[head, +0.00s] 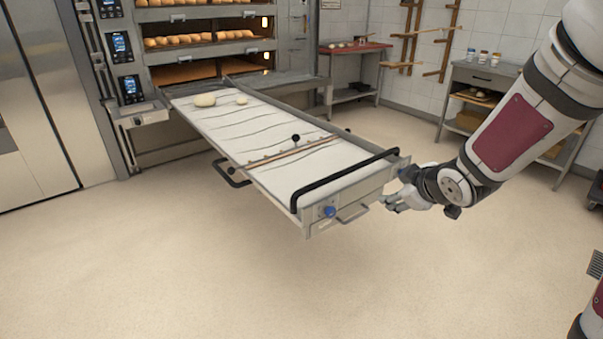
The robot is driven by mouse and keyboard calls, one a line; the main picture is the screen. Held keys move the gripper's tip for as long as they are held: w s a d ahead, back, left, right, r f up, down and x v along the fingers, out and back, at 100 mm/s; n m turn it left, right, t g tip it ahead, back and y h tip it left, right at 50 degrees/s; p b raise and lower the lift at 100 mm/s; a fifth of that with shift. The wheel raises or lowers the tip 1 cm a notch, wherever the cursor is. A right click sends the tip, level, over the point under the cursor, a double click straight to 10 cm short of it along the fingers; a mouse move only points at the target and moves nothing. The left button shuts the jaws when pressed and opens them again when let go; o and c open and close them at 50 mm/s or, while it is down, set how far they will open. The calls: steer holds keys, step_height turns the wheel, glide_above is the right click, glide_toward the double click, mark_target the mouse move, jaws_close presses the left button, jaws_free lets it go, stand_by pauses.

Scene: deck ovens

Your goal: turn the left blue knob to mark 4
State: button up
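The left blue knob (330,211) sits on the front end panel of the long loader (312,222), near its left corner. Its marks are too small to read in the head view. My gripper (388,202) is in front of the right part of that panel, to the right of the left knob and clearly apart from it. Its fingers point left, and I cannot tell how far they are spread. A bit of blue shows at the panel's right end, partly hidden by my wrist.
A black push bar (345,178) runs above the panel, and a metal handle (352,214) sticks out between the left knob and my gripper. Dough pieces (205,100) lie on the loader's far end, near the deck oven (205,45). The floor in front is clear.

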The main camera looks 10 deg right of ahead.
steer(key=w+a+f+n+t+y+b, duration=0.15)
steer(key=w+f+y+b, duration=0.3)
steer(key=f, duration=0.75)
steer(key=n+t+y+b, duration=0.2)
steer(key=t+y+b, duration=0.2)
steer(key=b, duration=0.3)
glide_toward(333, 214)
steer(key=shift+m+y, duration=0.25)
steer(key=b+x, duration=0.2)
steer(key=x, duration=0.6)
steer(key=shift+w+a, duration=0.15)
steer(key=shift+w, duration=0.2)
steer(key=c, duration=1.2)
